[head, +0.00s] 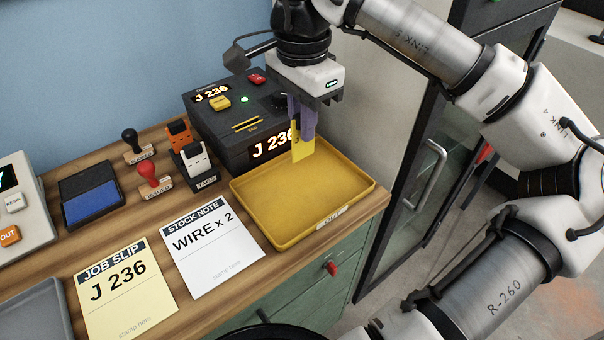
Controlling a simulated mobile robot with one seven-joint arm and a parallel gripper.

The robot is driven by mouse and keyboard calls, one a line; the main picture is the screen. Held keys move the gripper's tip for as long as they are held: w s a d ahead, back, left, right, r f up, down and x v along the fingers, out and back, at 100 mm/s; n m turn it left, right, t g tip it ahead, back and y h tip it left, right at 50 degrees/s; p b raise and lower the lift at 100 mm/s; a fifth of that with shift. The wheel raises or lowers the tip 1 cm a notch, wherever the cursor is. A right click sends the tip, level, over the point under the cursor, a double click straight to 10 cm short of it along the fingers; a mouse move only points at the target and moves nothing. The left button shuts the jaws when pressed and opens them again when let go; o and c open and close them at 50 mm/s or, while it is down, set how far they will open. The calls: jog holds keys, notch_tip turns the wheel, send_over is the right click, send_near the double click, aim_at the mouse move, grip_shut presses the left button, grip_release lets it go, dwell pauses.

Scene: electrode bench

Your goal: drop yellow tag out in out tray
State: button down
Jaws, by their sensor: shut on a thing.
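A yellow tag (302,147) hangs upright in my gripper (302,125), whose purple fingers are shut on its upper part. The tag is above the back part of the yellow out tray (270,232), in front of the black box's display. Whether its lower edge touches the tray cannot be told. The tray's floor looks empty. An "OUT" label is on its front rim.
A black box (225,120) with a "J 236" display stands behind the tray. Tag holders (195,165), stamps (150,175), a blue ink pad (92,200), a job slip (125,290) and a stock note (213,245) lie left. The bench edge is right of the tray.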

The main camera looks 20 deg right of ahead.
aim_at(302, 157)
notch_tip(302, 157, down, 8)
jog(key=b, duration=0.4)
jog(key=shift+f, duration=0.1)
jog(key=c, duration=1.4)
grip_release()
notch_tip(302, 157, up, 12)
jog(key=shift+r, duration=0.15)
